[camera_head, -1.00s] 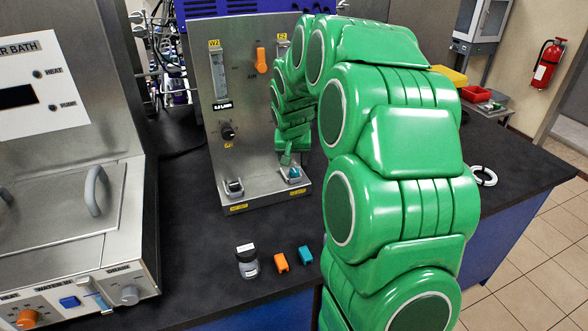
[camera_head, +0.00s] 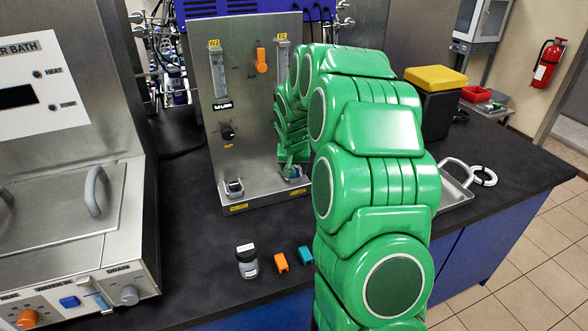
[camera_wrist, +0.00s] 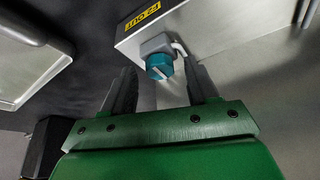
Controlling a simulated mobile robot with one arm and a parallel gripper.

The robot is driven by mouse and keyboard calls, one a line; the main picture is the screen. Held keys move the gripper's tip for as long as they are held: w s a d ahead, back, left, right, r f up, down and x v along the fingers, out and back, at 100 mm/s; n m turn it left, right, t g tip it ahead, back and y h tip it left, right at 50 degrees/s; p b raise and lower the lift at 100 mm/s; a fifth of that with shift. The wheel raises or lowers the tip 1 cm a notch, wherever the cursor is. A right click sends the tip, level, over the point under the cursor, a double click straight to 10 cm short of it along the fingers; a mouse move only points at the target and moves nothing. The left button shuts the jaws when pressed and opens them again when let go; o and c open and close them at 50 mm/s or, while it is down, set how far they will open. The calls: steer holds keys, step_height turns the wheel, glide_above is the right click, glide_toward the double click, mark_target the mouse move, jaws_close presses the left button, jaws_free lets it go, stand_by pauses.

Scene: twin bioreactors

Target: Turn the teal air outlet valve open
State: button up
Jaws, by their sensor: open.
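The teal valve knob (camera_wrist: 159,66) sits on a grey fitting at the edge of the metal panel, under a yellow label (camera_wrist: 142,17), in the wrist view. A pale line marks its face. My gripper (camera_wrist: 162,72) is open, with one dark finger on each side of the knob in this view. I cannot tell whether the fingers touch it or how far they reach. In the head view, my gripper (camera_head: 292,166) is small at the panel's lower right corner and largely covers the teal valve there.
The panel (camera_head: 215,130) also carries an orange knob (camera_head: 261,61), a black knob (camera_head: 227,131) and a lower left valve (camera_head: 234,187). A small bottle (camera_head: 247,262), an orange cap (camera_head: 281,262) and a teal cap (camera_head: 306,255) stand on the bench in front. A water bath (camera_head: 60,200) is left.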

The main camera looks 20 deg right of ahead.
steer(key=shift+w+f, duration=0.1)
steer(key=shift+f, duration=0.25)
steer(key=c, duration=1)
steer(key=shift+c, duration=0.2)
